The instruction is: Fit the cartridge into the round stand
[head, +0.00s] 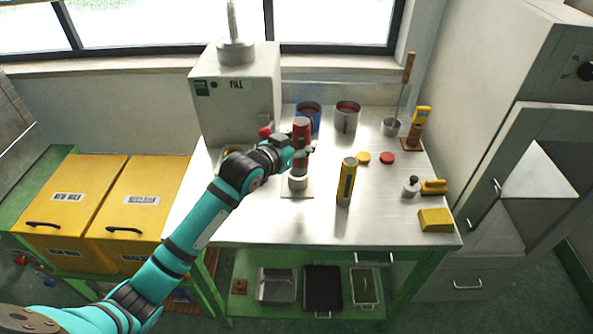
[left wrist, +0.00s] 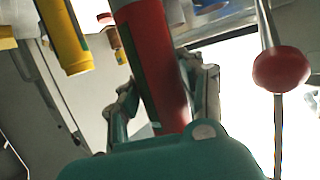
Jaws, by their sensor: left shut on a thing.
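The red cartridge (head: 302,127) is upright in my left gripper (head: 301,150), which is shut around it above the table. The red cartridge also fills the middle of the left wrist view (left wrist: 158,70), between the fingers of my left gripper (left wrist: 165,100). The round stand (head: 298,183) is a short metal cylinder on a pale square plate, directly below the cartridge in the head view. My right gripper is out of view.
A yellow cartridge (head: 346,182) stands upright to the right. The grey FILL machine (head: 235,100), with a red knob (head: 265,132), is behind left. Blue (head: 308,112) and metal (head: 347,115) pots stand behind. The table's front (head: 300,226) is clear.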

